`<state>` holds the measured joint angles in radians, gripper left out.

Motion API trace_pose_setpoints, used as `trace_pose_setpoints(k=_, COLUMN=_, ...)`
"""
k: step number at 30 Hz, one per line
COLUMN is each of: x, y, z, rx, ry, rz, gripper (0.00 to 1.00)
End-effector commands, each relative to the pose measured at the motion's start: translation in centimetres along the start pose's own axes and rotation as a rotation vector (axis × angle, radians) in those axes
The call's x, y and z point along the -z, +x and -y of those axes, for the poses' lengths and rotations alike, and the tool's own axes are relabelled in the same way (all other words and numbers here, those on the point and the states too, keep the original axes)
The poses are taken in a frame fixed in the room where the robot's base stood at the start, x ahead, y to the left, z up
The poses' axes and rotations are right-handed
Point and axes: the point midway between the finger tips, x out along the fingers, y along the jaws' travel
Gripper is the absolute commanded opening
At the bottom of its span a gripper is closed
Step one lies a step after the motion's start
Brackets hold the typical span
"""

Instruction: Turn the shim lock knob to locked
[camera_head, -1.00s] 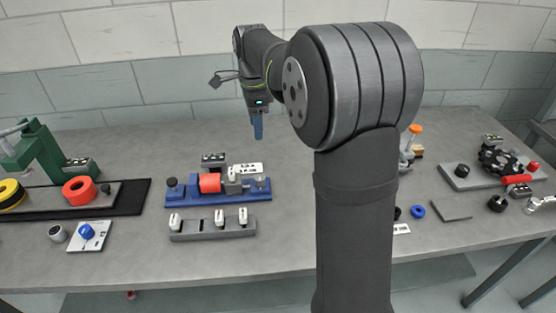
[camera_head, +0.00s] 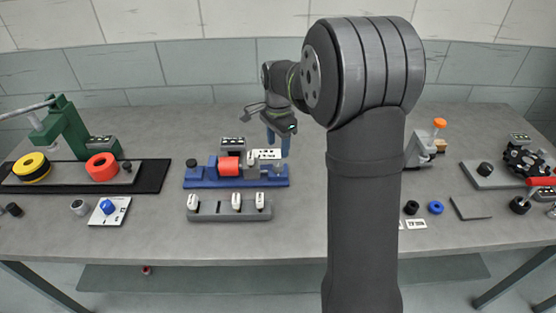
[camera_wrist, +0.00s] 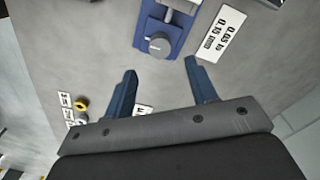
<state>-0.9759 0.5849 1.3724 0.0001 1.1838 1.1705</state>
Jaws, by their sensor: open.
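The blue fixture (camera_head: 205,183) stands on the bench left of centre and carries a red roller (camera_head: 229,166). A round grey knob (camera_head: 278,169) sits at its right end. I take this for the shim lock knob; it also shows at the top middle of the wrist view (camera_wrist: 159,44), on the blue base, with a pointer mark on its top. My gripper (camera_head: 278,145) is open and empty, with blue fingers. It hangs above the right end of the fixture. In the wrist view the knob lies just beyond the fingertips (camera_wrist: 160,67), roughly between their lines, with no contact visible.
A grey rack (camera_head: 220,212) with white pieces lies in front of the fixture. A white label card (camera_wrist: 220,34) lies beside it. A black knob (camera_head: 192,163) is at the fixture's left end. A green press (camera_head: 65,130) stands left. Bare bench lies between the fixture and my arm.

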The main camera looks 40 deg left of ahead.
Motion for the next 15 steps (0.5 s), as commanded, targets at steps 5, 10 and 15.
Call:
trace_pose_setpoints(k=5, x=0.0, y=3.8, z=-0.1, rx=-0.004, ry=0.000, rz=0.002, gripper=0.52)
trace_pose_setpoints(k=10, x=0.0, y=6.0, z=0.0, rx=-0.002, ry=0.000, rz=0.001, gripper=0.52)
trace_pose_setpoints(k=15, x=0.0, y=6.9, z=0.0, rx=0.000, ry=0.001, rz=0.000, gripper=0.52)
